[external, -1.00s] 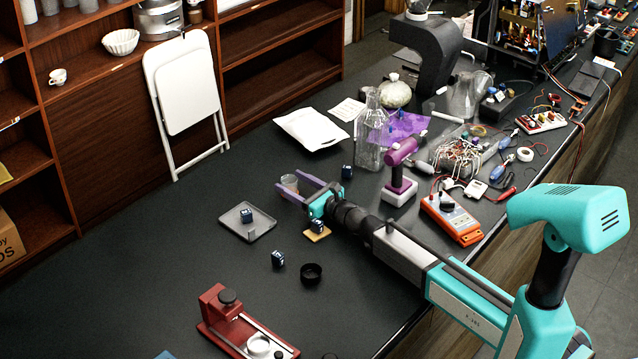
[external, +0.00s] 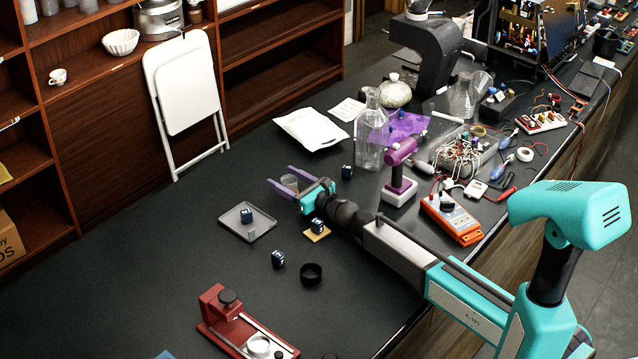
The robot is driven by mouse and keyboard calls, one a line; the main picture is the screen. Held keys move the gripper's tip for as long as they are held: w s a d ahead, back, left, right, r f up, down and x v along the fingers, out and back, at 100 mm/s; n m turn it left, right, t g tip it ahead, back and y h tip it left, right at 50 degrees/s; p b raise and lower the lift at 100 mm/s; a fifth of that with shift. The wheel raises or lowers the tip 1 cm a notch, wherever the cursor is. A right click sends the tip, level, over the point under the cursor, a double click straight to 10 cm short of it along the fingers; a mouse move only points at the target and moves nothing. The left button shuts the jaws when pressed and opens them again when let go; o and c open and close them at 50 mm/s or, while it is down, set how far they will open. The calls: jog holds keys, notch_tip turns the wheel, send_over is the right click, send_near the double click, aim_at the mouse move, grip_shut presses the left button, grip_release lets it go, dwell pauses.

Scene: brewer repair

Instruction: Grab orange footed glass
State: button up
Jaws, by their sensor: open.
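My gripper (external: 284,185) has a teal body and two purple fingers spread apart, low over the bench and pointing up and left. The gripper is open. Whether either finger touches the glass cannot be told. The near finger and gripper body hide the glass's lower part.
A grey tray (external: 262,231) with a dark cube lies left of the gripper. A cube on an orange coaster (external: 317,235) sits close below it. A purple drill-like tool (external: 400,172) and a clear bottle (external: 370,135) stand to the right. The bench at far left is clear.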

jog(key=shift+x, duration=1.25)
jog(key=c, duration=1.2)
jog(key=shift+o, duration=0.2)
jog(key=shift+r, duration=0.2)
notch_tip(320, 180, up, 10)
jog(key=p, duration=0.4)
jog(key=shift+f, duration=0.15)
